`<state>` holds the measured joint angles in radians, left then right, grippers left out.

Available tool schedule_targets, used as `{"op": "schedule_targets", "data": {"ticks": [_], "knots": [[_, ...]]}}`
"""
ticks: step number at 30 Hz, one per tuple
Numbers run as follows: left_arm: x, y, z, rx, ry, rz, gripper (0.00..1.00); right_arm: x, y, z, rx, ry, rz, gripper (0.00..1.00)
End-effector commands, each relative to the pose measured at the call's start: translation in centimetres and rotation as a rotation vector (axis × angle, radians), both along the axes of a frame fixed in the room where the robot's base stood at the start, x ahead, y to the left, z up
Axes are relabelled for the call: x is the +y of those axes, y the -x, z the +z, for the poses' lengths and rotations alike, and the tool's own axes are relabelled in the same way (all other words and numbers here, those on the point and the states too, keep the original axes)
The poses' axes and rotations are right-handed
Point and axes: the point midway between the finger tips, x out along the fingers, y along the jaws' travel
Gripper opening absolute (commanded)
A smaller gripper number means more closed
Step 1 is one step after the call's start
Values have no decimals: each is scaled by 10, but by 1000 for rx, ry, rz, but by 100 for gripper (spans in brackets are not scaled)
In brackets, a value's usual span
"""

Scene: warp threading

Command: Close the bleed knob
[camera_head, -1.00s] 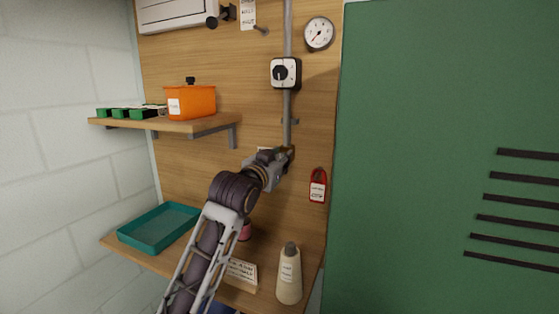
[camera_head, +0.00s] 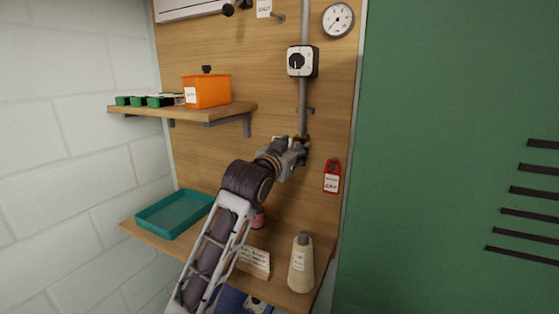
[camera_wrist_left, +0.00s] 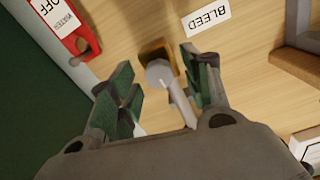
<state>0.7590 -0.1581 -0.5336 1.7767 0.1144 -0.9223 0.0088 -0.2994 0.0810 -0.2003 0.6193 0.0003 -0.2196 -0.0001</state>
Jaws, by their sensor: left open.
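The bleed knob (camera_wrist_left: 158,73) shows in the left wrist view as a grey round piece with a pale lever, on a brass-coloured base against the wood board. A white BLEED label (camera_wrist_left: 207,18) is beside it. My left gripper (camera_wrist_left: 165,88) is open, with its green-padded fingers on either side of the knob. Whether a finger touches it I cannot tell. In the head view my left gripper (camera_head: 299,149) is at the lower end of the grey pipe (camera_head: 303,95) and hides most of the knob. My right gripper is not in view.
A red tag (camera_head: 331,177) hangs just right of the gripper. A shelf (camera_head: 190,112) with an orange box (camera_head: 207,92) is at upper left. Below are a teal tray (camera_head: 170,214) and a beige bottle (camera_head: 301,264). A dial switch (camera_head: 301,61) and gauge (camera_head: 338,20) are above.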

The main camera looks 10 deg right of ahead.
Motion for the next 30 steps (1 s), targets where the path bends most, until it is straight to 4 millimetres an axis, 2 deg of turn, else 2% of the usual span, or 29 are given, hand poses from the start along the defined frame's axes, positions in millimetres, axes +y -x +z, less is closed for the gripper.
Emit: {"op": "schedule_targets", "data": {"ticks": [30], "knots": [[53, 78, 0, 0, 0, 0, 49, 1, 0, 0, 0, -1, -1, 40]]}}
